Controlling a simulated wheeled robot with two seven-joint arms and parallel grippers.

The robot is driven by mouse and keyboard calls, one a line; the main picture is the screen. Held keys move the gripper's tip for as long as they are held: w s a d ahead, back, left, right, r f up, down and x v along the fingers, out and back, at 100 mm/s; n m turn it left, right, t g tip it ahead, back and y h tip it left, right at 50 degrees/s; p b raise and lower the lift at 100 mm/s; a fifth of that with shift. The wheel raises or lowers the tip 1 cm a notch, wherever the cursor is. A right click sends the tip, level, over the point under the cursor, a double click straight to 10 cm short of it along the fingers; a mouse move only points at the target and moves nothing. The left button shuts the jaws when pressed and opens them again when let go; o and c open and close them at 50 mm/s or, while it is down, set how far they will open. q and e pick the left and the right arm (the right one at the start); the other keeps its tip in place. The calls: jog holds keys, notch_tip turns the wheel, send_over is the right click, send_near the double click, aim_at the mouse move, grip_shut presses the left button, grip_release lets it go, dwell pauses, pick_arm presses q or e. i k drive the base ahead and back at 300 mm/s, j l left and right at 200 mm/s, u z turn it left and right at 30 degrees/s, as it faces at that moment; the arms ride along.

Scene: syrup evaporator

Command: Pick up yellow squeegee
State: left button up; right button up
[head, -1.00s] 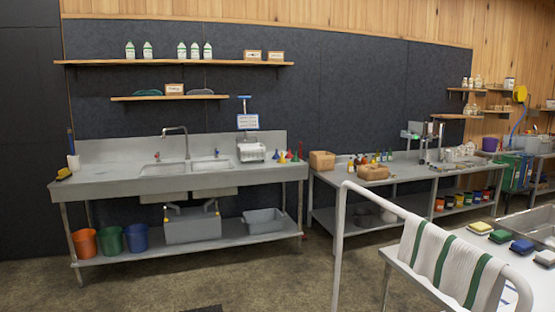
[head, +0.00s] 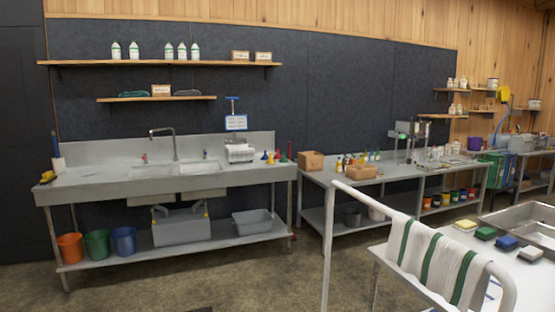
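A small yellow thing (head: 48,177) lies at the far left end of the steel sink counter (head: 100,190). It is too small to tell whether it is the yellow squeegee. Just behind it, a dark-handled tool (head: 55,145) stands in a white holder (head: 58,164). Another yellow item, a small yellow block (head: 465,225), sits on the near right table and looks like a sponge or brush. Neither of my grippers is in view.
A rail with a striped towel (head: 430,262) stands close in front at right, along the near table (head: 400,290). A second steel table (head: 330,178) stands beyond. Orange, green and blue buckets (head: 123,240) sit under the sink. Open floor (head: 200,280) lies before the sink.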

aim_at(47, 177)
jog(key=u, duration=1.35)
jog(key=i+z, duration=0.25)
jog(key=i, duration=3.1)
jog(key=i+l+u, duration=0.15)
jog(key=i+u, duration=0.2)
jog(key=i, duration=0.3)
jog(key=i+l+u, duration=0.35)
jog(key=i, duration=0.25)
jog(key=i+l+u, duration=0.35)
jog(key=i+l, duration=0.1)
jog(key=i, duration=0.1)
